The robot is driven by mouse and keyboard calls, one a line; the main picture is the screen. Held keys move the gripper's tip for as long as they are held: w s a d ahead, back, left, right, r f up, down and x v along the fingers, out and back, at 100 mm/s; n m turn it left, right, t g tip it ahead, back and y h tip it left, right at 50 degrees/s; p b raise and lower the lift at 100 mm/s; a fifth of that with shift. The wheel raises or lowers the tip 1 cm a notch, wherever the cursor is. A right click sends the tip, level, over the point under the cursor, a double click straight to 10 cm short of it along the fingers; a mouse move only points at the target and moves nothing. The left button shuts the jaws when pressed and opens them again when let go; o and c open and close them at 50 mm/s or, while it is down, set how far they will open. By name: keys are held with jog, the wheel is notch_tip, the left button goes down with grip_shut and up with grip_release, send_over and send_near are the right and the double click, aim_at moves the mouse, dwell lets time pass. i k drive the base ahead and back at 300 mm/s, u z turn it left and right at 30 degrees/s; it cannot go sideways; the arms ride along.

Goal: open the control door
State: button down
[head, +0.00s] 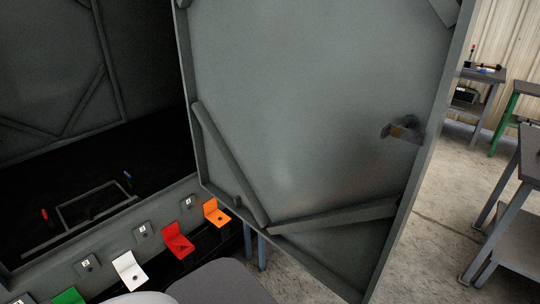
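The control door (310,90) is a large grey metal panel with raised edges and diagonal braces. It fills the middle of the head view and stands swung out from the dark enclosure (140,197) on the left, with a wide gap between them. My gripper is not in view. The door's top lies outside the picture.
Coloured flaps, including orange (216,212), red (177,241) and white (129,271), line the enclosure's lower ledge beside numbered plates. Loose red and blue-handled items lie inside. Workbenches (510,170) stand at right, with bare concrete floor (440,210) between.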

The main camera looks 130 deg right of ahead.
aim_at(289, 103)
jog(key=u, duration=0.45)
jog(key=k, duration=0.6)
jog(key=z, duration=3.55)
